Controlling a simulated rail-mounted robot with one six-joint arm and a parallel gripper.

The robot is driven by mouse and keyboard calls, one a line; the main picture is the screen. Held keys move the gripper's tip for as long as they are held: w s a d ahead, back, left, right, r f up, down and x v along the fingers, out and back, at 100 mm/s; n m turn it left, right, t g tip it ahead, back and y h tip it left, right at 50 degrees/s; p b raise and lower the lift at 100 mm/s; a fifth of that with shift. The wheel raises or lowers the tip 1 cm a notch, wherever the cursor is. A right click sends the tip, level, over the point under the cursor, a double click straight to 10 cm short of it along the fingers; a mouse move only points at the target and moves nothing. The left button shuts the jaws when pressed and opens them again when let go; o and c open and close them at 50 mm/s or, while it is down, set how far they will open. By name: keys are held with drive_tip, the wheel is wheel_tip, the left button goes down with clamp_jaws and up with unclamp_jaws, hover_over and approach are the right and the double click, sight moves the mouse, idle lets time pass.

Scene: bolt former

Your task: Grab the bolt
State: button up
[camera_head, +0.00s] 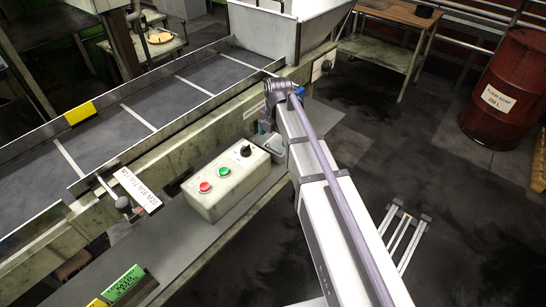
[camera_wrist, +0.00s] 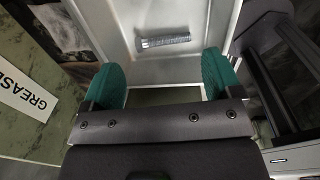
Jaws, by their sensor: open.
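A grey metal bolt (camera_wrist: 163,41) lies crosswise in a light grey metal tray (camera_wrist: 122,18) in the wrist view. My gripper (camera_wrist: 164,80) is open, with green finger pads to the left and right. The bolt is beyond the fingertips in the picture, roughly centred between them, and nothing is between the fingers. I cannot tell the height of the fingers above the tray. In the head view the bolt does not show, and the end of my arm hides most of the area beside the control box.
A control box (camera_head: 225,184) with red and green buttons and a black knob stands on the grey ledge (camera_head: 187,248). A conveyor (camera_head: 176,97) with side rails runs behind. A dark frame (camera_wrist: 283,75) lies right of the tray in the wrist view.

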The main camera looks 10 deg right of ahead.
sight(275, 149)
wheel_tip(275, 149, down, 6)
drive_tip(key=b, duration=0.5)
drive_tip(key=shift+r, duration=0.25)
drive_tip(key=shift+s+r, duration=0.1)
drive_tip(key=shift+r, duration=0.15)
drive_tip(key=c, duration=0.7)
